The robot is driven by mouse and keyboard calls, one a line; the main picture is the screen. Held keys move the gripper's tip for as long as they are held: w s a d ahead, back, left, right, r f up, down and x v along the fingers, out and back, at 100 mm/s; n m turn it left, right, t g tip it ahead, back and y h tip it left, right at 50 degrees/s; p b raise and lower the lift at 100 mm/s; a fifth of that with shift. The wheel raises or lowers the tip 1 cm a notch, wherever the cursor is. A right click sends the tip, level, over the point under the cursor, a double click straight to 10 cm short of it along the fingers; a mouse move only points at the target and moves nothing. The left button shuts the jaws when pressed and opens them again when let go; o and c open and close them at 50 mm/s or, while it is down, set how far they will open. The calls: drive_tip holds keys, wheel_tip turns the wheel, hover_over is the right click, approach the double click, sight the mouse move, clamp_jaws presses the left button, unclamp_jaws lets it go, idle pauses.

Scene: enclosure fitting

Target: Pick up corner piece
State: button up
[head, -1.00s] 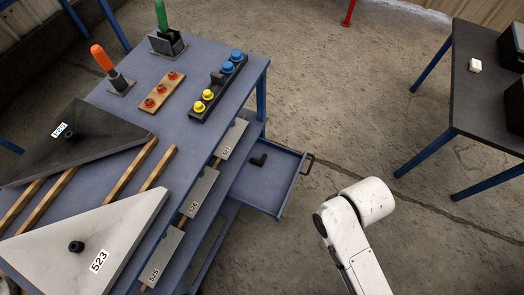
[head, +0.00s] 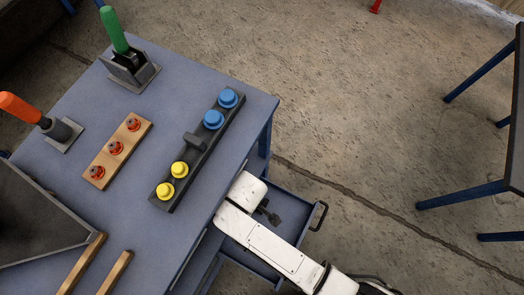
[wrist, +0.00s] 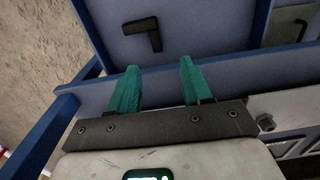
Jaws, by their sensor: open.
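The corner piece (wrist: 143,33) is a small black L-shaped part. In the wrist view it lies flat on the blue floor of the open drawer (wrist: 205,30), ahead of the fingertips. My gripper (wrist: 158,68) has two teal fingers spread apart with nothing between them. The fingers overlap a blue edge in the picture and are apart from the corner piece. In the head view my white arm reaches to the drawer (head: 298,197) beside the table. A dark shape shows there beside the arm, but I cannot tell whether it is the corner piece or part of my gripper.
The blue table (head: 200,75) carries a black strip with blue buttons (head: 214,119) and yellow buttons (head: 172,181), a wooden strip with red knobs (head: 117,149), and green (head: 113,30) and orange (head: 20,107) handles. Open floor lies right of the drawer.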

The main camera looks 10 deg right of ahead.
drive_tip(key=f+b, duration=0.1)
drive_tip(key=f, duration=0.2)
drive_tip(key=f+b, duration=0.1)
drive_tip(key=f, duration=0.3)
drive_tip(key=w+f, duration=0.1)
drive_tip(key=f, duration=0.3)
drive_tip(key=shift+f+b, duration=0.1)
drive_tip(key=shift+b, duration=0.3)
drive_tip(key=shift+c, duration=0.5)
clamp_jaws()
